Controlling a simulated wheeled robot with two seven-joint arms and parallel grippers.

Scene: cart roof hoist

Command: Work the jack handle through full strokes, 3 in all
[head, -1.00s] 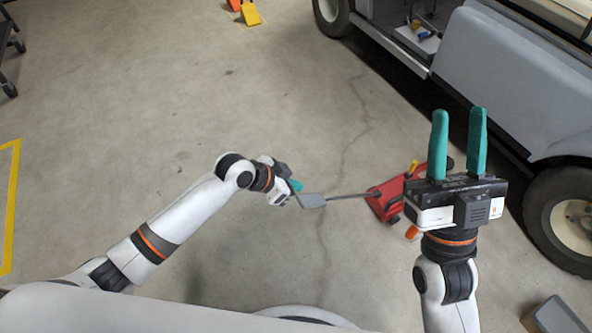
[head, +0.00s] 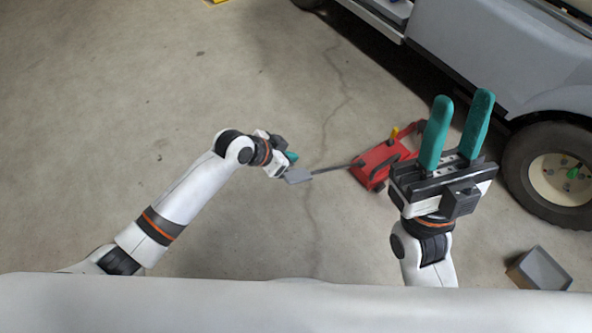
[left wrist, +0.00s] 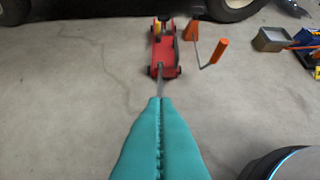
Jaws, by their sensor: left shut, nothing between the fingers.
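The red jack (head: 374,167) stands on the floor beside the cart. Its dark handle (head: 332,169) reaches left to a flat grey end piece (head: 298,176). My left gripper (head: 291,157) is at that end piece; the head view does not settle whether they touch. In the left wrist view my left gripper (left wrist: 159,100) has its teal fingers pressed together. The handle (left wrist: 161,84) runs from beyond the fingertips to the red jack (left wrist: 163,60); nothing shows between the fingers. My right gripper (head: 457,127) is open and empty, fingers up, in front of the jack's right side.
The grey cart (head: 490,60) and its wheel (head: 562,178) stand to the right. A grey bin (head: 540,268) sits on the floor at lower right. Floor to the left is clear.

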